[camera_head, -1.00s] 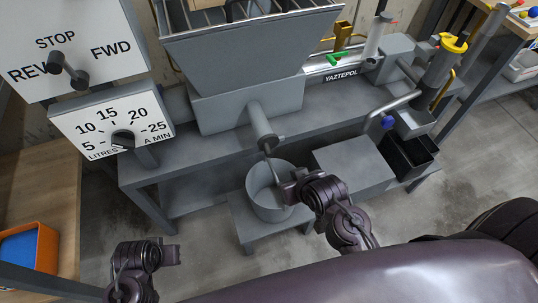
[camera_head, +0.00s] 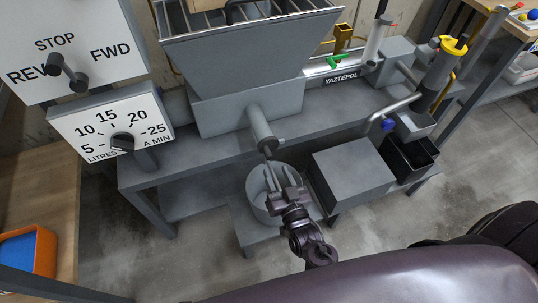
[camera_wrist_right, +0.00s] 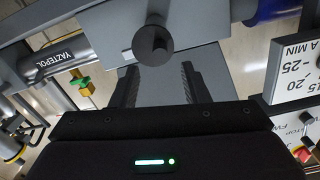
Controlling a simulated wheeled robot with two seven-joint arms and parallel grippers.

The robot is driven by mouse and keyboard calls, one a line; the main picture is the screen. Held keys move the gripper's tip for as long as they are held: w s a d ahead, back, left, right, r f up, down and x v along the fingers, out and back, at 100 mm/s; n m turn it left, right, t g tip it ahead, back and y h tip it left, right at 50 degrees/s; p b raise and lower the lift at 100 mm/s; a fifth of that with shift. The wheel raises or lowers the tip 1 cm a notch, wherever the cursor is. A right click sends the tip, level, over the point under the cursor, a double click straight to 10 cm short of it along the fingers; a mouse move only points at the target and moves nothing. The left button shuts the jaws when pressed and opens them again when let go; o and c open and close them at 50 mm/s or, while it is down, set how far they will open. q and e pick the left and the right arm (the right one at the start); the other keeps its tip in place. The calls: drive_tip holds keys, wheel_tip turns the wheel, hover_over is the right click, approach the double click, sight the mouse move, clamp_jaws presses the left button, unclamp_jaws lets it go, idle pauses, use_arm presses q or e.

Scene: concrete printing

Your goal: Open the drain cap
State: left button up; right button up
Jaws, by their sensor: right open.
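The drain cap (camera_head: 269,145) appears to be the dark round end of the grey outlet pipe (camera_head: 260,122) that slopes down from the hopper's lower box. In the right wrist view the cap (camera_wrist_right: 152,44) faces me as a grey disc with a small dark centre. My right gripper (camera_head: 273,177) is just below the cap, over the grey bucket, with its fingers pointing up toward it. In the right wrist view the gripper (camera_wrist_right: 158,72) is open and empty, its two fingers apart with the cap just beyond their tips. My left gripper is out of view.
The round grey bucket (camera_head: 253,196) stands on a low step under the pipe. A grey box (camera_head: 352,175) is right of it. The hopper (camera_head: 240,55) rises above the bench. Dial panels (camera_head: 112,125) stand at left. A black bin (camera_head: 408,153) is at right.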

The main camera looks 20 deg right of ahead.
sight(270, 158)
drive_tip(key=w, duration=0.7)
drive_tip(key=shift+w+a, duration=0.15)
clamp_jaws()
